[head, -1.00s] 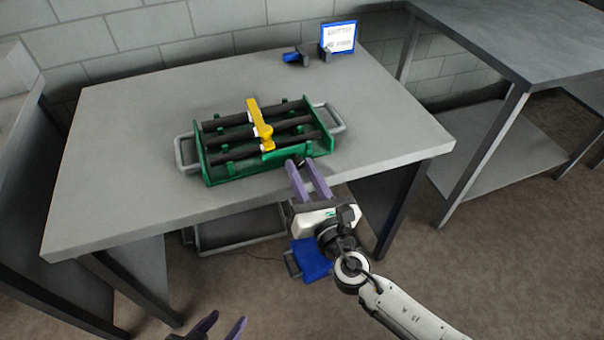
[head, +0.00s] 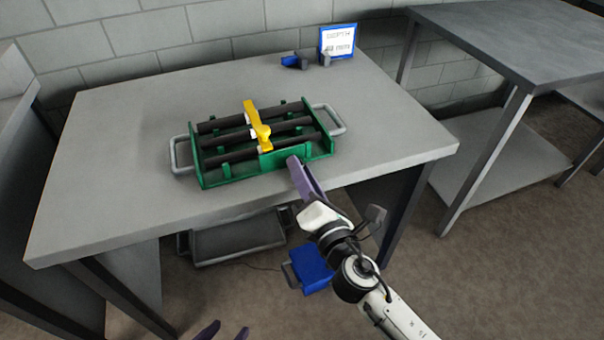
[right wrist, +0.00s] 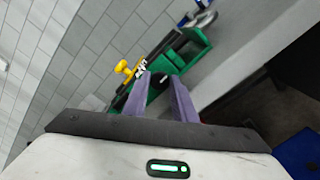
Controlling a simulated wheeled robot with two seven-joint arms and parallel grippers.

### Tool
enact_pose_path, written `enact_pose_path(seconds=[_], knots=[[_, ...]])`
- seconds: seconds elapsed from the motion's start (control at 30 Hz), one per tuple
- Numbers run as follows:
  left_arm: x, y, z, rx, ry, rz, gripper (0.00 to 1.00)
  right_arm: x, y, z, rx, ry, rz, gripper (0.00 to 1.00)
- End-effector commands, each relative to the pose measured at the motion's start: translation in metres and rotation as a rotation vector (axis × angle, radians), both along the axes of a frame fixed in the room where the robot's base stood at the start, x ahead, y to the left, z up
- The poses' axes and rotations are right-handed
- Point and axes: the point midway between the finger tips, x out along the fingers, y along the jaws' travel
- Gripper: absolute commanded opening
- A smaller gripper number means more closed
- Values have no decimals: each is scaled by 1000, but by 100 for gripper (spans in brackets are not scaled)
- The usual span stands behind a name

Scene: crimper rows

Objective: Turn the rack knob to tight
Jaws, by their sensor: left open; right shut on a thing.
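The green rack (head: 270,163) stands on the grey table, with dark bars along it and a yellow clamp piece (head: 254,120) across them. My right gripper (head: 295,162) is at the rack's front right side, rolled so one finger hides the other. It is shut on the rack knob, which its fingers mostly hide. I cannot read the knob's setting. My left gripper (head: 222,332) is open and empty at the bottom edge, away from the table.
The grey table (head: 120,180) is clear around the rack. A blue-framed sign (head: 338,41) and a blue and dark tool (head: 298,61) are at the back. A blue bin (head: 312,268) and a grey tray (head: 238,237) are below. Another table (head: 520,45) stands right.

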Motion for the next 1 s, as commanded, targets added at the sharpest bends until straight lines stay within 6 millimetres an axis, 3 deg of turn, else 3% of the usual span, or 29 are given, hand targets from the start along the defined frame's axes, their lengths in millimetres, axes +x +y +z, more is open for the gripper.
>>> enact_pose_path(seconds=[0.53, 0.57, 0.63, 1.0], knots=[[-3, 2, -3, 4, 6, -3, 43, 0, 0, 0, 24, 10, 0, 2], [-3, 2, -3, 5, 7, -3, 43, 0, 0, 0, 24, 10, 0, 30], [-3, 2, -3, 5, 7, -3, 43, 0, 0, 0, 24, 10, 0, 41], [-3, 2, -3, 5, 6, -3, 43, 0, -2, -4, 18, 14, -5, 42]])
